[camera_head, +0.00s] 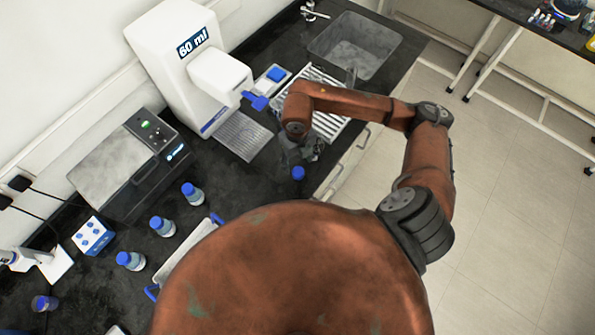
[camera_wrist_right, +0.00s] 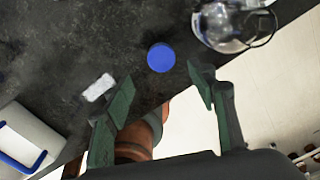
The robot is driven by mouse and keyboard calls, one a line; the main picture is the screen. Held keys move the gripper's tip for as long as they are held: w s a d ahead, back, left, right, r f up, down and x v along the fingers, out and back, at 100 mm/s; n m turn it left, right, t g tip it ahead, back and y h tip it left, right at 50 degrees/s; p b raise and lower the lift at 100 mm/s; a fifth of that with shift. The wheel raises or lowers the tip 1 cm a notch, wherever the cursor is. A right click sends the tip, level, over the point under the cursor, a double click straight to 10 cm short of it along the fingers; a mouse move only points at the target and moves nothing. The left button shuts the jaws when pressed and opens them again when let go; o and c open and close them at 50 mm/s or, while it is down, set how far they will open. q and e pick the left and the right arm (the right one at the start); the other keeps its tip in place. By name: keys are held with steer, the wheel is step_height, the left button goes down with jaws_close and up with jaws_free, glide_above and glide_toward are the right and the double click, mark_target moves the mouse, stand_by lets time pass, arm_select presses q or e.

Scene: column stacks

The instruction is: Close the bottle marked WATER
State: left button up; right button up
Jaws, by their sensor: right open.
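My right gripper (camera_head: 300,152) is low over the dark counter near its front edge, and its two fingers (camera_wrist_right: 162,92) are apart with nothing between them. A round blue cap (camera_head: 298,173) is just below the gripper in the head view. A blue round top (camera_wrist_right: 161,57) lies ahead of the fingertips in the wrist view, apart from them; whether a bottle is under it is hard to tell. Several blue-capped bottles stand upright at left, among them one (camera_head: 192,195), another (camera_head: 162,227) and a third (camera_head: 130,261). I cannot read WATER on any. My left gripper is out of view.
A white dispenser reading 60 ml (camera_head: 180,55), a grey device (camera_head: 125,165), a metal rack (camera_head: 330,122) and a sink (camera_head: 355,42) occupy the counter. A clear rounded vessel (camera_wrist_right: 222,28) is at the wrist view's upper right. Open floor (camera_head: 500,200) lies at right.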

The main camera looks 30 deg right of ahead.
mark_target(298, 171)
steer(key=shift+f, duration=1.3)
steer(key=shift+w+d+f+p, duration=0.1)
steer(key=shift+f+p, duration=0.35)
steer(key=shift+f, duration=0.9)
steer(key=shift+d+f+p, duration=0.1)
steer(key=shift+f+p, duration=0.3)
steer(key=shift+f, duration=0.9)
steer(key=shift+c, duration=0.2)
steer(key=c, duration=0.8)
